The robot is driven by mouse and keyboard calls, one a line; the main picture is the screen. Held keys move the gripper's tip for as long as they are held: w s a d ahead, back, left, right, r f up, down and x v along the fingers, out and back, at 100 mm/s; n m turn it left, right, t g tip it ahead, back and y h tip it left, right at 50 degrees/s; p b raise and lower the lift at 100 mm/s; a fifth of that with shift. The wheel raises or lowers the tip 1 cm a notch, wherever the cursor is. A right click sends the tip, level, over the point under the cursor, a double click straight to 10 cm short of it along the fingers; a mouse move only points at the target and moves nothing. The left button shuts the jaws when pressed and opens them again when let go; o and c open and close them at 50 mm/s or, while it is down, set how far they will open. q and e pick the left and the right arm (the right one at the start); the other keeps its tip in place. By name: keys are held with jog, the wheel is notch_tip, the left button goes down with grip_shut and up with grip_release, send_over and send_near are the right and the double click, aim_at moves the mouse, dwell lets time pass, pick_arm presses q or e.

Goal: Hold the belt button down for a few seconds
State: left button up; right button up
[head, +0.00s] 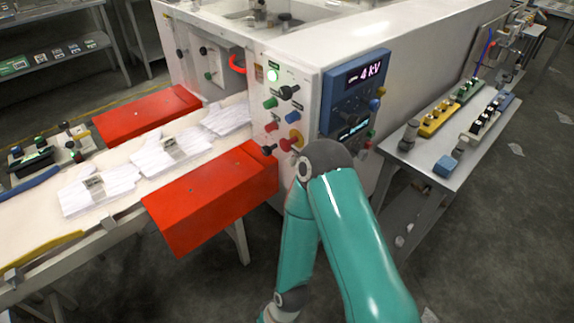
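The control panel (287,62) is on the end face of the white machine (410,48). It carries a lit green button (272,75), a green knob (270,103), a black knob (288,91), a red button (271,126) and a red-and-yellow control (290,143). The labels are too small to read, so I cannot tell which is the belt button. The belt (35,222) runs into the machine with white glove-like flat pieces (95,188) on it. My teal right arm stands in front of the panel's lower right, its elbow raised. Neither gripper shows.
Red guards (215,195) flank the belt; another red guard (147,113) is behind it. A blue display unit (352,90) reads 4 kV. A side table (420,172) at right holds yellow, green and blue boxes. Open floor (490,240) lies at lower right.

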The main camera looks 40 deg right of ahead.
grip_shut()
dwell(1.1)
